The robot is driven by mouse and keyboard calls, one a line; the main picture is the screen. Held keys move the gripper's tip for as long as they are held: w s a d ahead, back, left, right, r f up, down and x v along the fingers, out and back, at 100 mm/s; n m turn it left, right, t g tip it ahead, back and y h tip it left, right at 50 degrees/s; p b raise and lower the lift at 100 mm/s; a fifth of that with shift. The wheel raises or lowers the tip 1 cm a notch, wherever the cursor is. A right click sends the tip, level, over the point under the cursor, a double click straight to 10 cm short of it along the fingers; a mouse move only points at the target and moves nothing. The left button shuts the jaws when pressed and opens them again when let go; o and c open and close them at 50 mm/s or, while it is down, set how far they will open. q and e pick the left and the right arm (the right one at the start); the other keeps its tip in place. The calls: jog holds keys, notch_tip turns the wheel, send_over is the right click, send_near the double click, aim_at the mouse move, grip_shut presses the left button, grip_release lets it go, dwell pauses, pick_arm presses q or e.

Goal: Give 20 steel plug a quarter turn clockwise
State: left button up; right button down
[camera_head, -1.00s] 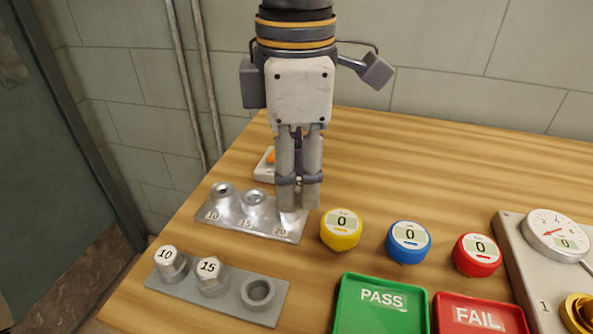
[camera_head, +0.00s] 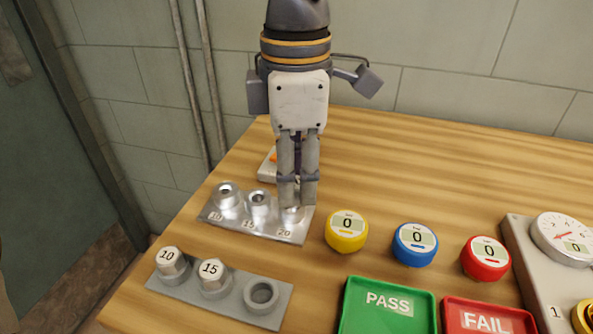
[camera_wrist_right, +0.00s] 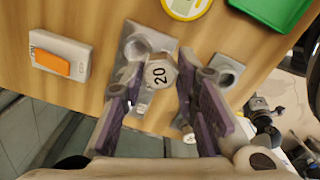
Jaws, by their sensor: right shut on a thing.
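My right gripper (camera_head: 297,204) points down over the 20 end of the shiny socket plate (camera_head: 255,229). Its fingers are shut on the 20 steel plug (camera_wrist_right: 158,75), a hex-headed plug whose number faces the right wrist camera. In the head view the fingers hide the plug. An open round socket (camera_wrist_right: 140,45) shows beside the plug in the wrist view. I cannot tell how far the plug sits in or above the 20 socket (camera_head: 291,216). My left gripper is not in view.
A grey rack (camera_head: 225,291) in front holds the 10 plug (camera_head: 172,264) and 15 plug (camera_head: 213,277); its third holder is empty. A yellow gauge (camera_head: 346,232) stands close right. An orange switch (camera_wrist_right: 52,62) lies behind the plate. The table's back right is clear.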

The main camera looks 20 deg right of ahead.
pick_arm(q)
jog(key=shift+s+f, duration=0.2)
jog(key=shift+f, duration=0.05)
pick_arm(e)
jog(key=shift+w+d+f, duration=0.1)
jog(key=shift+w+f, duration=0.6)
jog(key=shift+w, duration=0.25)
jog(key=shift+r+n, duration=0.25)
jog(key=shift+n, duration=0.55)
jog(key=n+p, duration=0.1)
jog(key=n, duration=0.2)
jog(key=shift+n, duration=1.1)
jog(key=shift+f+n, duration=0.2)
jog(key=shift+n, duration=0.9)
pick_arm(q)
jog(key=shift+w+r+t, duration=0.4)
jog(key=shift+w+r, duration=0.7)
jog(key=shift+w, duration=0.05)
pick_arm(e)
jog(key=shift+f, duration=0.1)
